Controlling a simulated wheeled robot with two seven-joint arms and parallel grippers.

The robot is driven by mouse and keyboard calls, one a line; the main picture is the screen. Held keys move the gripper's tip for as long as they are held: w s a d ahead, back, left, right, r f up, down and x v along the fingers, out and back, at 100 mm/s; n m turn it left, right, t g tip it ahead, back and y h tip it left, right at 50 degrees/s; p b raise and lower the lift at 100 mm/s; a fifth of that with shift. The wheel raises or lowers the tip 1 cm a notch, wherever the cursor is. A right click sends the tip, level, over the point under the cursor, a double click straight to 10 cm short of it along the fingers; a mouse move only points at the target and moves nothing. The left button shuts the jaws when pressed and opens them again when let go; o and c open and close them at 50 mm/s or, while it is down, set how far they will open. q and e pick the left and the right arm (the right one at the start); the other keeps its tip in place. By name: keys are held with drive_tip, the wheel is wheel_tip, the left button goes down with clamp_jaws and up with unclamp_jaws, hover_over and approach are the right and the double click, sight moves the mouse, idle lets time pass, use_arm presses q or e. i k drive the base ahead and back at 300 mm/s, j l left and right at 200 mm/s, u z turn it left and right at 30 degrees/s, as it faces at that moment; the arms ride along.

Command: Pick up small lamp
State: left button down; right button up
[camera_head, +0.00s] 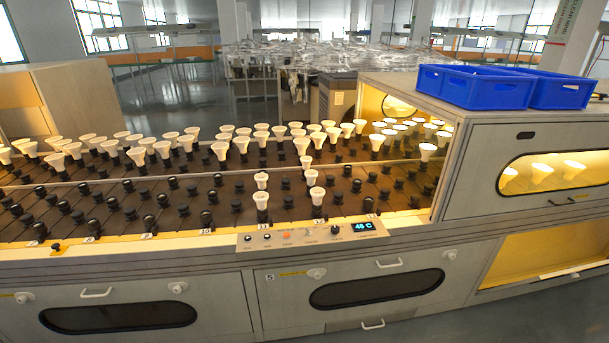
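Many white lamps stand upright in black sockets on the rack (110,222). Most are flared, like the tall one (220,150) in the middle rows. A few narrower, smaller-looking lamps stand nearer the front: one at the front edge (262,199), one behind it (261,180), one front right (317,194) and one behind that (311,177). I cannot tell which one is the small lamp of the task. Neither of my grippers is in view, and no lamp is seen held.
Many front sockets are empty. A control panel with a "48 C" display (364,226) sits on the front edge. At right, a lit cabinet (470,165) covers some lamps, with blue crates (475,88) on top. Drawers with handles (374,325) line the front below.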

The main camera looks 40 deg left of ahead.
sight(311, 174)
drive_tip(key=u, duration=1.2)
